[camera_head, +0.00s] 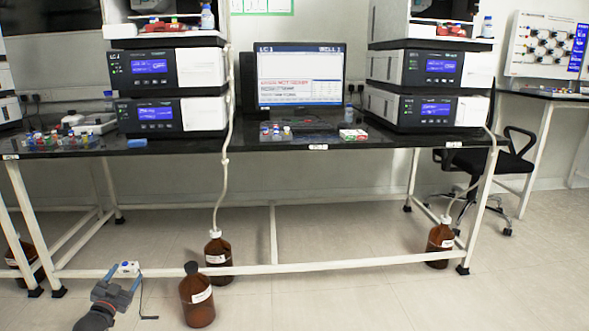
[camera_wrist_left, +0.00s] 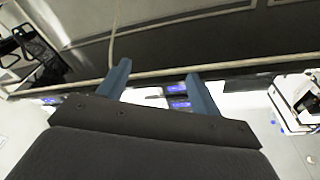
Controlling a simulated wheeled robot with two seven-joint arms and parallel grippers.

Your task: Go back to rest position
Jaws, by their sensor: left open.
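My left gripper (camera_head: 124,279) shows at the lower left of the head view, in front of the bench's lower rail. Its blue-grey fingers are apart. In the left wrist view the open gripper (camera_wrist_left: 157,80) has nothing between its fingers, only the distant background. My right gripper is in neither view.
A long black bench (camera_head: 270,148) carries column stacks (camera_head: 155,110), (camera_head: 425,103) and a monitor (camera_head: 298,76). Brown bottles (camera_head: 197,302), (camera_head: 217,258), (camera_head: 440,245) stand on the floor. The front right floor is clear.

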